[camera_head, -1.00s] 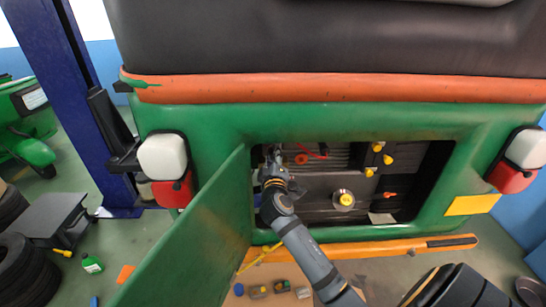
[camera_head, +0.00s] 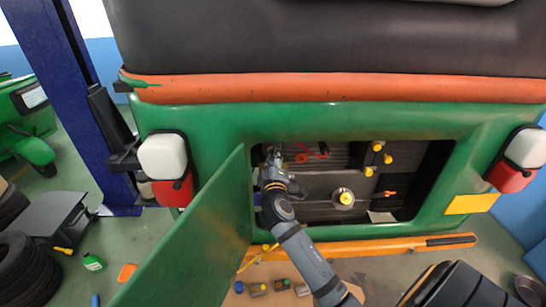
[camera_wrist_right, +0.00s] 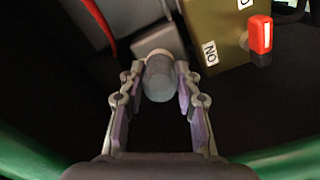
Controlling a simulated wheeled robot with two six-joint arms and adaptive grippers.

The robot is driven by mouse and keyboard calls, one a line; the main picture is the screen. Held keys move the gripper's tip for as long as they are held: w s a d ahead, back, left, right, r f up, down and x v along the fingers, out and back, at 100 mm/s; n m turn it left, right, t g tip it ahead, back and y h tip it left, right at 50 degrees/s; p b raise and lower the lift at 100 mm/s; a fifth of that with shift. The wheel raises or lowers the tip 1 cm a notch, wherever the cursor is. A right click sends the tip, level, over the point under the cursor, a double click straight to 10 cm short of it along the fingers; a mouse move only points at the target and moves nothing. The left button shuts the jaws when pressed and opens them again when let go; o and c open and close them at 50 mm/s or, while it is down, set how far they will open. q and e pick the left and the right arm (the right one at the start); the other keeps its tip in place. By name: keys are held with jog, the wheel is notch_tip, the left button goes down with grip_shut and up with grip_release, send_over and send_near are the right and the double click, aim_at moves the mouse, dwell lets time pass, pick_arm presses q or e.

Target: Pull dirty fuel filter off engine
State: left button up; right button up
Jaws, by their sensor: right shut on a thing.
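The engine bay (camera_head: 325,185) is open at the back of the green rickshaw. My right arm reaches into its left side. My right gripper (camera_head: 274,160) is at the upper left of the bay; in the right wrist view its fingers (camera_wrist_right: 158,88) are closed on a grey, rounded cylinder, the fuel filter (camera_wrist_right: 159,78). The filter's far end is pale and lies close to a grey block; I cannot tell whether it still touches its mount. In the head view the filter is too small and covered to make out. My left gripper is not in view.
The green door (camera_head: 190,235) hangs open just left of my right arm. A box with a red switch (camera_wrist_right: 260,36) is right of the filter in the wrist view. Yellow caps (camera_head: 378,147) sit further right in the bay. Small parts lie on the floor below.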

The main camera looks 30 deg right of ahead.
aim_at(273, 163)
jog(key=shift+v, duration=1.35)
jog(key=shift+f, duration=0.1)
jog(key=shift+s+a+f, duration=0.1)
jog(key=shift+s+a, duration=0.1)
jog(key=shift+s, duration=0.1)
jog(key=v, duration=0.4)
